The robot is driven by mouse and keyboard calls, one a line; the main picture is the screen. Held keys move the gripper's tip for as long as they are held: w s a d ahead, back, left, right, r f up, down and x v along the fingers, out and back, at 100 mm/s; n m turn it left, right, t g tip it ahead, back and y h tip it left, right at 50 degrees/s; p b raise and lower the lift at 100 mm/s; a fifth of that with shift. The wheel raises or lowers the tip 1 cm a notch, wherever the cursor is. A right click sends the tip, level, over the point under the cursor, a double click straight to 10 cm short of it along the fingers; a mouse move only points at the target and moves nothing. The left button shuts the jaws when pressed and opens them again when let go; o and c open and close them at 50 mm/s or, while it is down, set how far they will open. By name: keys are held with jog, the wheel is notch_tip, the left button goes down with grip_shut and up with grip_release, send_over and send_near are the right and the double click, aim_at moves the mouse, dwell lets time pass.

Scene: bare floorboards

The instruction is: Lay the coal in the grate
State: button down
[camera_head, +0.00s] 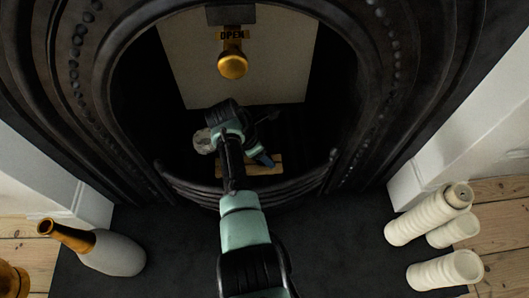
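My arm reaches down into the dark arched fireplace. My gripper (262,157) is low inside the opening, just behind the curved front bar of the grate (310,182). A pale wooden piece (262,169) lies in the grate under the gripper. A grey, rounded lump (203,141) shows left of my wrist; I cannot tell if it is coal or something else. No black coal can be made out against the dark interior. The fingers are small and partly hidden by the wrist, so I cannot tell whether they hold anything.
A brass knob (232,65) under an "OPEN" label hangs from the pale back plate (280,60). The hearth's middle is clear beside my arm.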

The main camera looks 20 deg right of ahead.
jog(key=shift+f, duration=0.45)
jog(key=shift+c, duration=0.9)
grip_release()
